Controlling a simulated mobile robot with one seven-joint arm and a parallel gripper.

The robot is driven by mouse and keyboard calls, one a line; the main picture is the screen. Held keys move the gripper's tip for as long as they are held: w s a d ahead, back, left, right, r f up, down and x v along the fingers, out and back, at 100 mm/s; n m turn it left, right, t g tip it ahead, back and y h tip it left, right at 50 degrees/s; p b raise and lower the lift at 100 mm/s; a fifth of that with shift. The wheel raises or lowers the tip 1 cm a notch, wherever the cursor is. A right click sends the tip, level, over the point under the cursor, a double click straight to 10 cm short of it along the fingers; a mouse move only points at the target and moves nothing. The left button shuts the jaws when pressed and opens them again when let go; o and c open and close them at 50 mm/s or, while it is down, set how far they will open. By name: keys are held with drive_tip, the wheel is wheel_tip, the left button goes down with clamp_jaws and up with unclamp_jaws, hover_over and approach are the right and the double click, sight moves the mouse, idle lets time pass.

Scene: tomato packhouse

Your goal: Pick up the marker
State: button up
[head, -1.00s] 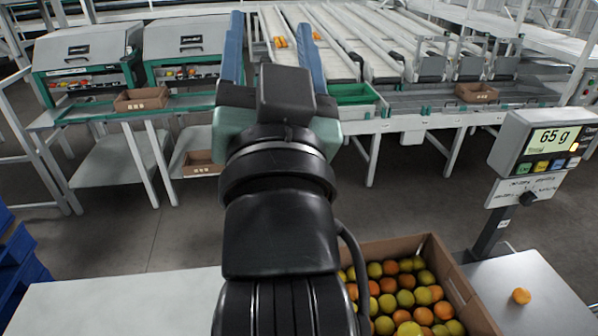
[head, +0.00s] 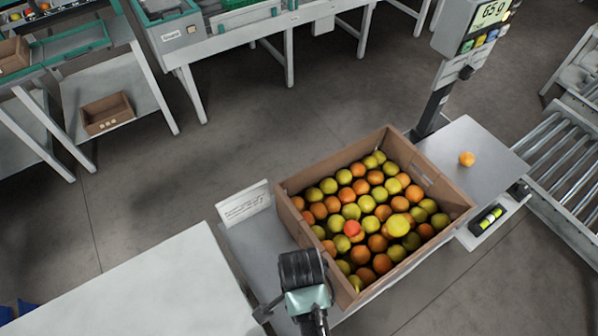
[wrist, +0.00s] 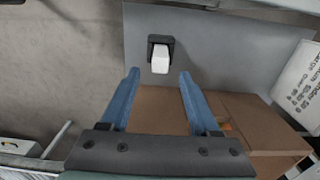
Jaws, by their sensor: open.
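No thing is plainly recognisable as a marker. In the wrist view, a small white block in a black holder (wrist: 160,55) stands on a grey plate (wrist: 215,45), just beyond my fingertips; I cannot tell whether it is the marker. My gripper (wrist: 158,73) is open, its two blue fingers apart with nothing between them. In the head view, my arm's end is at bottom centre, beside the fruit box, and the fingertips are hidden. A black holder with yellow-green pieces (head: 488,220) lies right of the box; its contents are too small to name.
A cardboard box (head: 432,181) full of orange and yellow-green fruit stands beside my arm. A white sign (head: 243,203) is left of it. A scale display (head: 489,20) and one orange fruit (head: 467,159) are on the right. The white table (head: 150,290) is bare.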

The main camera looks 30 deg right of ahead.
wheel_tip(320, 180, down, 3)
drive_tip(key=shift+r, duration=0.1)
drive_tip(key=shift+a+f, duration=0.15)
drive_tip(key=shift+f, duration=1.15)
drive_tip(key=shift+a+f, duration=0.15)
drive_tip(key=shift+f, duration=1.15)
clamp_jaws()
